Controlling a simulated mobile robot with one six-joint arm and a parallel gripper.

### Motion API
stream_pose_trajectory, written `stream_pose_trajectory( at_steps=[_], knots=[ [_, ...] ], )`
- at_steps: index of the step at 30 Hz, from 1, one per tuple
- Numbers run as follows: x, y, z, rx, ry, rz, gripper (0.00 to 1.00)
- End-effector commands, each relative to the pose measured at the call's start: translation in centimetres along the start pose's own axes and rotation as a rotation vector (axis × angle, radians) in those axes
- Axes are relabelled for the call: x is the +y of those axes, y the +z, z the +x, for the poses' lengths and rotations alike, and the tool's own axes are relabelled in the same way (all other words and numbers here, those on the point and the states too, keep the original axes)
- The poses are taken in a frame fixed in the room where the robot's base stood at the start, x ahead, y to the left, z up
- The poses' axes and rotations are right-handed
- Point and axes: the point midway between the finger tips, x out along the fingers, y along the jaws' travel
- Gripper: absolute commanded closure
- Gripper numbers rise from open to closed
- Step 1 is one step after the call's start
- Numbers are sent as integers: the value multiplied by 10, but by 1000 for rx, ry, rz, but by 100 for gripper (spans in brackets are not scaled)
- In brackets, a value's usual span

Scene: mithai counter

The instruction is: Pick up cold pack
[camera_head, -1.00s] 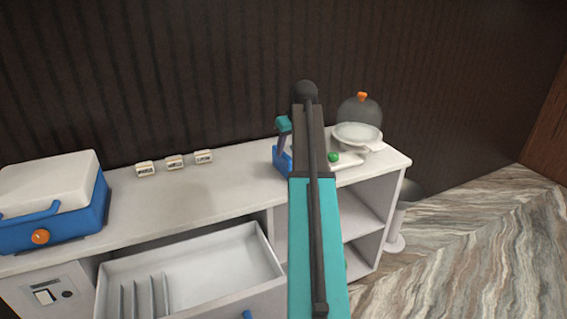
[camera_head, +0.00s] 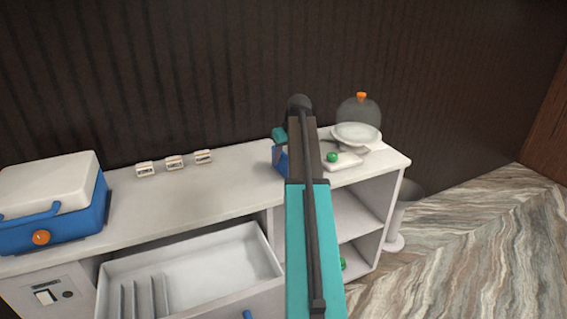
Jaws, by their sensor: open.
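I cannot make out a cold pack in this view. A blue cooler box (camera_head: 52,232) with a white lid (camera_head: 48,184) stands at the left end of the counter. Its lid is down, so its inside is hidden. My teal and dark arm rises through the middle of the view and covers part of the counter. My gripper's jaws cannot be made out; a small teal part shows just left of the arm, above a blue piece (camera_head: 280,160) at the counter's back that is partly covered.
A drawer (camera_head: 215,264) with dividers stands open at the front. Three small white labelled blocks (camera_head: 174,163) line the counter's back. A pale dish (camera_head: 356,134), a green ball (camera_head: 332,157) and a grey dome (camera_head: 358,110) are at the right. The counter's middle (camera_head: 190,200) is clear.

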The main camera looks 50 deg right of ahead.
Motion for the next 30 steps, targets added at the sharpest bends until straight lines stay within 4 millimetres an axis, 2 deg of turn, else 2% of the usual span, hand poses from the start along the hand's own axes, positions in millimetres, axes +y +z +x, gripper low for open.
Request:
stream_pose_trajectory(
  at_steps=[6,9,27,30],
  knots=[
    [-1,0,23,-2,-1,0,58],
    [-1,0,28,-1,0,0,58],
    [-2,-1,30,0,0,-1,58],
    [-2,-1,30,0,0,-1,75]
  ],
)
